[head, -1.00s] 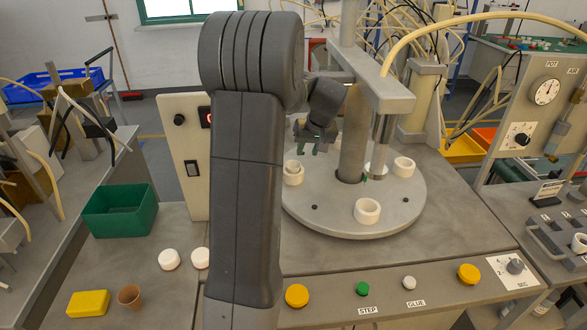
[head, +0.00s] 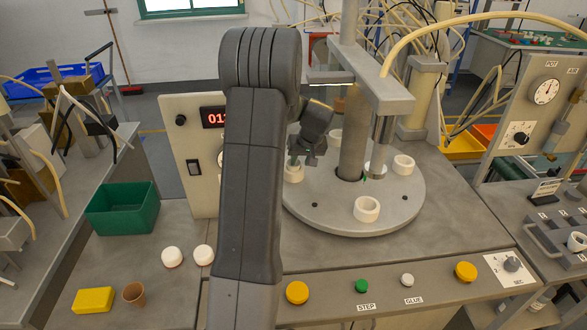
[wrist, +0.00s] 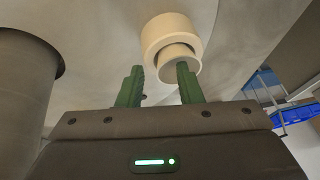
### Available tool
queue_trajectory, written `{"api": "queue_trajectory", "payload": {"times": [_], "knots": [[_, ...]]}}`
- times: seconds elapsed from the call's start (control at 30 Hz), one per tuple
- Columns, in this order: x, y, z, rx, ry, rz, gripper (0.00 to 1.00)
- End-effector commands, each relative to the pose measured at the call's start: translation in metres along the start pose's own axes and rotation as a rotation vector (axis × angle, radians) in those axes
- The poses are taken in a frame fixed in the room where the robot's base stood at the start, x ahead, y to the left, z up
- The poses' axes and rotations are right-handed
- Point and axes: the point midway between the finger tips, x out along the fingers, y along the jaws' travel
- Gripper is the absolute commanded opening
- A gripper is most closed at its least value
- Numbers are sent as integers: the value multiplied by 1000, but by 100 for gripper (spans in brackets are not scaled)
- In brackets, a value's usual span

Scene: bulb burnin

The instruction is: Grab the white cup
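On the round grey turntable (head: 330,218), a white ring-shaped holder (head: 293,173) has a smaller pale cup-like piece in it; its top is partly hidden by my gripper (head: 303,158). In the wrist view the white holder (wrist: 168,30) and the smaller pale piece (wrist: 178,54) lie just beyond my fingertips (wrist: 159,68). My two green fingers are apart, with nothing held between them. The pale piece sits nearer the right finger. I cannot tell whether the fingers touch it.
Other white rings (head: 367,209) (head: 404,165) stand on the turntable around a grey column (head: 353,135). Two white round pieces (head: 172,257) (head: 203,255), a brown cup (head: 133,294), a yellow block (head: 93,300) and a green bin (head: 122,209) are at left.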

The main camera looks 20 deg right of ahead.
Motion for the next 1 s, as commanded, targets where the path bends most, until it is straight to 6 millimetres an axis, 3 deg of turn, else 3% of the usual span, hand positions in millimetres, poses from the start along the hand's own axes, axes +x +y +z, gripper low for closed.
{"api": "queue_trajectory", "payload": {"times": [0.03,0.2,0.67,0.77,1.0], "knots": [[0,0,0,0,0,0,28],[0,0,0,0,0,0,0],[-2,0,-1,0,1,0,0],[-10,-1,-5,-2,4,1,0],[-53,-8,-23,-2,5,1,0]]}}
